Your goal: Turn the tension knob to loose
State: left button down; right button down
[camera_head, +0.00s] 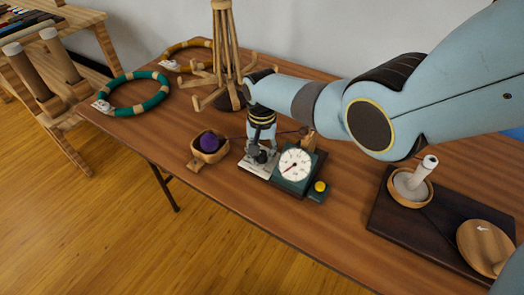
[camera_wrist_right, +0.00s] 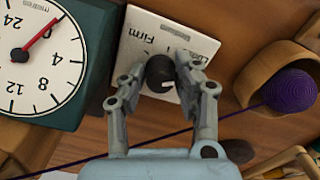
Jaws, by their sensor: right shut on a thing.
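The tension knob (camera_wrist_right: 160,72) is a small dark round knob with a pale mark, on a white plate (camera_wrist_right: 137,48). The plate carries printed words; "Firm" is readable, upside down, and another word is partly hidden by a finger. My right gripper (camera_wrist_right: 161,75) has its two fingers on either side of the knob, shut on it. In the head view my right gripper (camera_head: 259,154) reaches down onto the white plate (camera_head: 257,170), and the knob is mostly hidden there. My left gripper is not in view.
A green meter with a white dial (camera_head: 295,163) and a yellow button (camera_head: 320,186) stands beside the plate. A wooden bowl (camera_head: 211,157) holds purple yarn (camera_head: 209,142), whose strand runs past the gripper. A dark board (camera_head: 400,235) lies right; a wooden stand (camera_head: 228,60) is behind.

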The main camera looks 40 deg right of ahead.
aim_at(261, 153)
dwell(0.3)
jog(key=c, duration=0.9)
grip_release()
jog(key=shift+c, duration=0.2)
jog(key=shift+r, duration=0.1)
notch_tip(261, 153, up, 12)
